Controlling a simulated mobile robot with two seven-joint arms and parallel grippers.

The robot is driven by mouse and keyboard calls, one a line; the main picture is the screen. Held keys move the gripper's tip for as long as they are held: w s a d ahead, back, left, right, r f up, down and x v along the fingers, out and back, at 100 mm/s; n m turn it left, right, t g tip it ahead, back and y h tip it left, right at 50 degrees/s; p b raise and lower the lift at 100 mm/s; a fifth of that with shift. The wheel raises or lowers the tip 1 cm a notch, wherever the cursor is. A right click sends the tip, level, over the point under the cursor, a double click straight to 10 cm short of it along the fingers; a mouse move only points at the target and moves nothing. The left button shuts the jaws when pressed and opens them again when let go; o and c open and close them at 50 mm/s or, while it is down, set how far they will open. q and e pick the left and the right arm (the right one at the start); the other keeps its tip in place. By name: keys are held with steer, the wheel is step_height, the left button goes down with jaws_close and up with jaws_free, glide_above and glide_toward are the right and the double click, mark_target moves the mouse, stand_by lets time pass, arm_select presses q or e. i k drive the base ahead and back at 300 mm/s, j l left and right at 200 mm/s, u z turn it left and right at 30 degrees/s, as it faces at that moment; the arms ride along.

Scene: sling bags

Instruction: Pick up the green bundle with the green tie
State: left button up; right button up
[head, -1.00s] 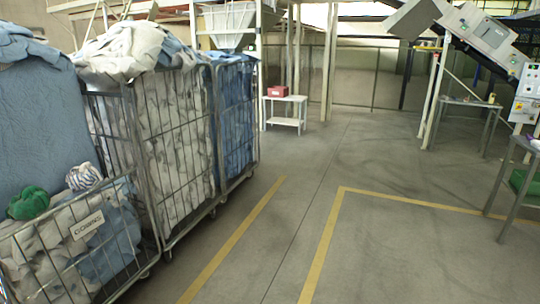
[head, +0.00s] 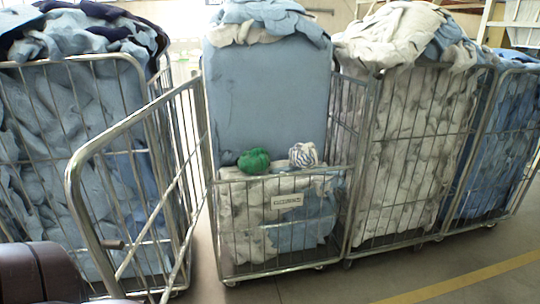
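The green bundle (head: 254,161) is a small round dark-green sack. It rests on top of the laundry in the low front part of a wire cart (head: 272,268), left of centre in the head view. Its tie is too small to make out. A striped white and dark bundle (head: 304,155) sits just to its right, a small gap apart. Neither of my grippers shows in the head view.
An open wire gate (head: 130,122) juts out left of the cart. A cage of blue laundry (head: 50,130) stands at left, and cages of white (head: 415,150) and blue laundry (head: 505,145) stand at right. Clear floor with a yellow line (head: 460,282) lies at lower right.

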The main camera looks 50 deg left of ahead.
mark_target(258, 160)
steer(key=i+u, duration=0.5)
steer(key=i+l+u, duration=0.15)
steer(key=i+u, duration=0.2)
steer(key=u, duration=0.15)
steer(key=i+l+u, duration=0.1)
steer(key=i+u, duration=0.2)
steer(key=u, duration=0.15)
steer(key=i+l+u, duration=0.25)
steer(key=u, duration=0.15)
steer(key=i+l+u, duration=0.3)
steer(key=u, duration=0.15)
steer(key=i+l+u, duration=0.2)
steer(key=l+u, duration=0.25)
steer(key=j, duration=0.1)
